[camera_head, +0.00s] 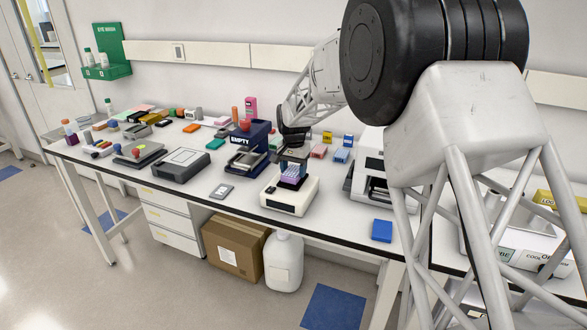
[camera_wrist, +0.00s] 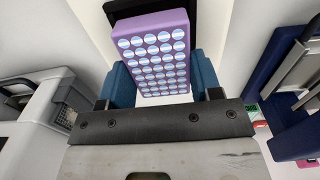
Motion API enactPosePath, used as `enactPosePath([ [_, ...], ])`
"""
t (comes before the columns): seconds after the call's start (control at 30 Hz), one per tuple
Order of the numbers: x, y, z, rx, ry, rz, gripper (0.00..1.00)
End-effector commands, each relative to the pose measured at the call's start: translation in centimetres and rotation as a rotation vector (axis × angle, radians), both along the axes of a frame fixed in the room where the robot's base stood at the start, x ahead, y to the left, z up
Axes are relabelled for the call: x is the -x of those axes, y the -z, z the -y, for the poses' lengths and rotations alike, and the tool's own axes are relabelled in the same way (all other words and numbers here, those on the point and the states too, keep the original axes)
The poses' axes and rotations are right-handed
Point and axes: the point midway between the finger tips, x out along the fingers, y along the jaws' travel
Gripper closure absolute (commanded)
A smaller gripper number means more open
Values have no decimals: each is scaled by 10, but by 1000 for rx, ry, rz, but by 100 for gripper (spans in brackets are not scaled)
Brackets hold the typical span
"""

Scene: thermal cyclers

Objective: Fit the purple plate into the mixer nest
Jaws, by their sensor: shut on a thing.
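The purple plate (camera_wrist: 152,50) has a grid of pale round wells. In the wrist view it sits between the blue fingers of my gripper (camera_wrist: 163,80), which is shut on it. The plate also shows in the head view (camera_head: 292,172), right over the mixer. The mixer (camera_head: 288,200) is a low white box near the table's front edge, with a dark nest (camera_head: 289,184) on top. In the wrist view a black part of the nest (camera_wrist: 122,9) shows past the plate's far end. The plate hides most of the nest, and I cannot tell whether they touch.
A dark blue device marked EMPTY (camera_head: 246,145) stands left of the mixer. A white machine (camera_head: 369,165) stands to its right. A small grey device (camera_head: 222,191) lies to the left, and a blue block (camera_head: 382,230) lies near the front edge. Table between these is clear.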

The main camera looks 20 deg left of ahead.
Motion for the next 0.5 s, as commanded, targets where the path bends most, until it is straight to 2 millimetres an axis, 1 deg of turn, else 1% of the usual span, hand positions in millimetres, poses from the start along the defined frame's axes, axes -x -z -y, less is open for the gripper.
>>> enactPosePath([
  [0.5,0,9,0,0,0,0,68],
])
